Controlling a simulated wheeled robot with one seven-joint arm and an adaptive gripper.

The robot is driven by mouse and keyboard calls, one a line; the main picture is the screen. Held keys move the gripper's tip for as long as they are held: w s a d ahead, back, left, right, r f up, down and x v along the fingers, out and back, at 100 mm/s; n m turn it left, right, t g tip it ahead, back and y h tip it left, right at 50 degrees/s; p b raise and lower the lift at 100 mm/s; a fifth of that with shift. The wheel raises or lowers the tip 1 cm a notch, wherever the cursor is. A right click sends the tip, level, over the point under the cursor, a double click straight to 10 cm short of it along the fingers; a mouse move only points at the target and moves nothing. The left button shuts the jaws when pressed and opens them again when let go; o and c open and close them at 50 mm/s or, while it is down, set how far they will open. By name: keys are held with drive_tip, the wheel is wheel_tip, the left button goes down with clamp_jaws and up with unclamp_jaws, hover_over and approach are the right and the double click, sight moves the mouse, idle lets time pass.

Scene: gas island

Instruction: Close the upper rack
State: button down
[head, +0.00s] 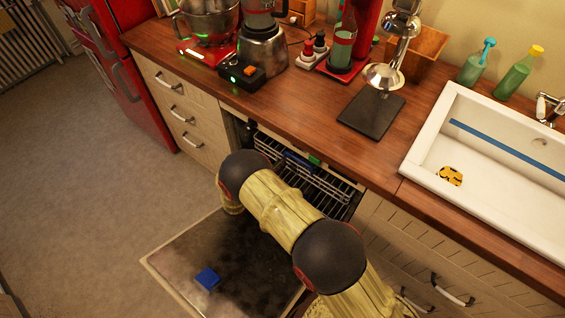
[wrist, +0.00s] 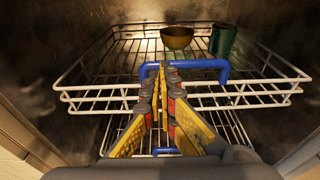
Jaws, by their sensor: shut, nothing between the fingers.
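The upper rack (wrist: 110,99) is a white wire rack inside the dishwasher, with a blue handle (wrist: 215,64) on its front. A brown bowl (wrist: 177,37) and a dark green cup (wrist: 222,40) are at its back. My gripper (wrist: 162,68) is shut and empty, its tips at the middle of the blue handle in the wrist view; I cannot tell whether they touch it. In the head view the upper rack (head: 328,184) shows partly under the counter, behind my arm, which hides much of it. My gripper is hidden there.
The dishwasher door (head: 180,262) lies open and low, with a blue block (head: 207,278) on it. A lower rack (wrist: 232,130) shows beneath the upper one. Drawers (head: 180,105) flank the opening on the left. The wooden counter (head: 310,120) overhangs it. Floor at left is clear.

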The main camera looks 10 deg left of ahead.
drive_tip(key=p+v, duration=0.3)
drive_tip(key=v, duration=0.7)
drive_tip(key=shift+s+a, duration=0.2)
drive_tip(key=shift+s, duration=0.15)
drive_tip(key=shift+r, duration=0.15)
